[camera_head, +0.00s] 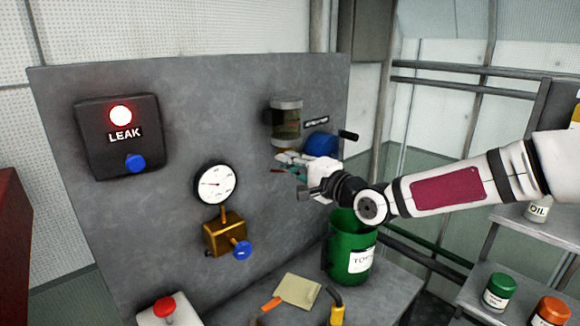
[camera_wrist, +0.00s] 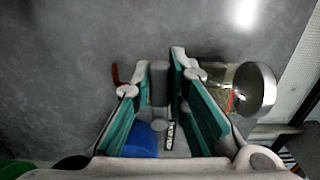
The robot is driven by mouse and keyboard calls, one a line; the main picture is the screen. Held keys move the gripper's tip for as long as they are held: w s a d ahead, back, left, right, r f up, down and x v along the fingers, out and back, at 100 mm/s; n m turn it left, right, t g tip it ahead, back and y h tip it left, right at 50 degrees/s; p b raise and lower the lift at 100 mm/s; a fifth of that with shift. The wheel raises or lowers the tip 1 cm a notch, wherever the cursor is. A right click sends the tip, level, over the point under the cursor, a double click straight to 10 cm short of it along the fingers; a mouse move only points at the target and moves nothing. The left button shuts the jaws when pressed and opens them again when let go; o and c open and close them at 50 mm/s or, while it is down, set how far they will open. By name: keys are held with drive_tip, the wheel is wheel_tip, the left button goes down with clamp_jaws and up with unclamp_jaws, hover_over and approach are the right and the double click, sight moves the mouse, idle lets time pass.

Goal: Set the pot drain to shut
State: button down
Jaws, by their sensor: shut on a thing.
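The glass pot (camera_head: 286,125), a clear bowl with grey metal ends, is fixed to the grey panel; it also shows at the right in the wrist view (camera_wrist: 240,88). The pot drain's red-brown handle (camera_head: 277,170) shows just below the pot, and in the wrist view its bent end (camera_wrist: 115,75) sticks out beside the left finger. My gripper (camera_head: 290,160) is at the panel under the pot, its teal-padded fingers (camera_wrist: 156,80) closed on the drain. A grey part shows between the fingers. The fingers hide most of the drain, so its exact setting cannot be told.
A blue round part (camera_head: 321,144) with a black handle sits close right of my gripper. A green bin (camera_head: 350,255) stands below my wrist. A gauge (camera_head: 216,184), a brass valve (camera_head: 224,235) and a lit LEAK box (camera_head: 118,140) are at the left.

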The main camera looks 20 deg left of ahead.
drive_tip(key=shift+r+m, duration=0.1)
drive_tip(key=shift+m, duration=0.2)
drive_tip(key=c, duration=1.6)
unclamp_jaws()
drive_tip(key=shift+o, duration=0.2)
drive_tip(key=v, duration=1.2)
